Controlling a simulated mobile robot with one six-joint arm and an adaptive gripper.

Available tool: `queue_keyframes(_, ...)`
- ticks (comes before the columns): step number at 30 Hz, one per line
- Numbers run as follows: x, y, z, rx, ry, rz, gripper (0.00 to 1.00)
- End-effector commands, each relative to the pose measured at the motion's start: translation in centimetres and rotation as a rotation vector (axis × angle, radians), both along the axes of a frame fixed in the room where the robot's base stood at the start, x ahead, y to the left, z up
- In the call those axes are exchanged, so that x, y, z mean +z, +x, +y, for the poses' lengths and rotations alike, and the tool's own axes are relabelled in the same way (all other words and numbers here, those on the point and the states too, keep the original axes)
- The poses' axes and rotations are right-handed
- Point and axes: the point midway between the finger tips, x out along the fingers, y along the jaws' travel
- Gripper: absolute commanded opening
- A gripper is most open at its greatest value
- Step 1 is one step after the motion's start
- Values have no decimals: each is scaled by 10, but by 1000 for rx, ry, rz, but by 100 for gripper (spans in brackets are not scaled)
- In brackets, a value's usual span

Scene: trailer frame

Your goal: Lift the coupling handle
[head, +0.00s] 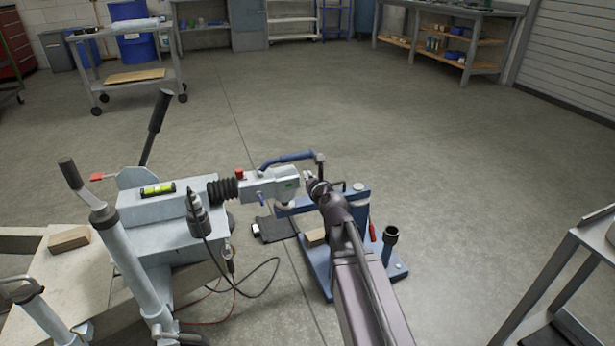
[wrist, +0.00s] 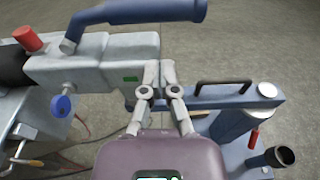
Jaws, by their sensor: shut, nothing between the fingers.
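The blue coupling handle (head: 288,159) lies along the top of the grey coupling head (head: 272,182), near level. In the wrist view the handle (wrist: 140,12) crosses the upper part of the picture, its free end at the right. My gripper (head: 309,177) is shut and empty at the right end of the coupling head. In the wrist view my gripper (wrist: 158,66) has its fingertips together beside the head's end, below the handle and apart from it. Whether the fingertips touch the head I cannot tell.
A blue stand (head: 355,192) with an upright tube (head: 390,238) is right of the coupling. A red knob (head: 239,173) and black bellows (head: 221,189) sit left of the handle. A brake lever (head: 157,125) rises further left. A cart (head: 575,260) stands far right; the floor behind is clear.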

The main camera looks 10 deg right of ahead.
Motion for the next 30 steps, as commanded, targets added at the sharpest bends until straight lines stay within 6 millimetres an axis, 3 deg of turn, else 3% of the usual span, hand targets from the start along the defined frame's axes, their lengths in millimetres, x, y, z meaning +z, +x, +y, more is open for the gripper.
queue_keyframes(16,-11,71,7,1,-1,0,0)
queue_keyframes(22,-12,84,9,1,0,0,0)
queue_keyframes(30,-12,86,9,0,0,0,0)
